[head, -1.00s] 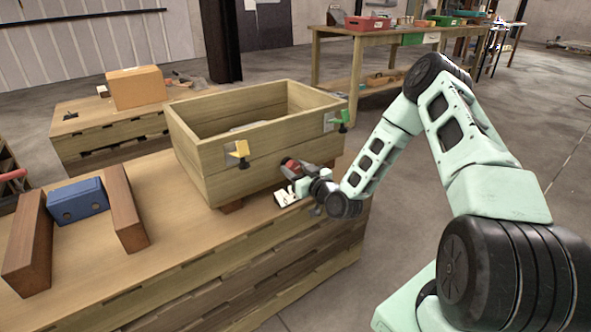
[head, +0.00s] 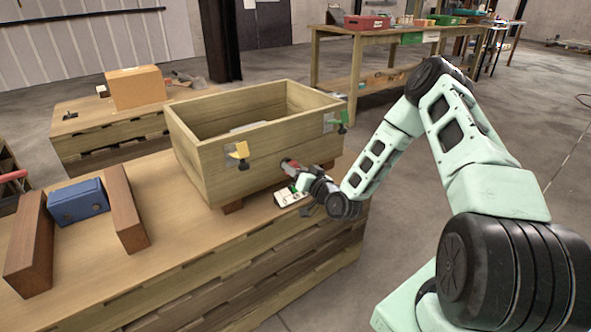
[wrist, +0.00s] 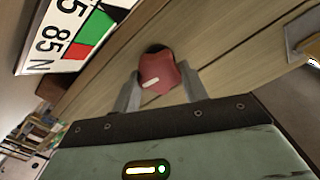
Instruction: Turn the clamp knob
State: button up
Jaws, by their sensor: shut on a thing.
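The red clamp knob (head: 288,166) is on the front side of the wooden crate (head: 215,180), low and right of centre. In the wrist view the knob (wrist: 158,72) is dark red with a short white mark, in front of a dark round hole. My gripper (wrist: 160,90) is shut on the knob, one grey finger on each side. In the head view my gripper (head: 297,178) is partly hidden by its own wrist. A white card with numbers and green, red and black fields (wrist: 72,35) shows at upper left in the wrist view.
The crate stands on a wooden bench (head: 175,255). A blue block (head: 78,200) lies between two brown blocks at left. A cardboard box (head: 137,88) stands behind.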

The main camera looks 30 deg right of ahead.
jog(key=shift+f, duration=0.1)
dwell(0.3)
jog(key=o, duration=1)
jog(key=s, duration=1.7)
jog(key=shift+s+d+p, duration=0.25)
jog(key=shift+d+p, duration=0.05)
jog(key=shift+p, duration=0.1)
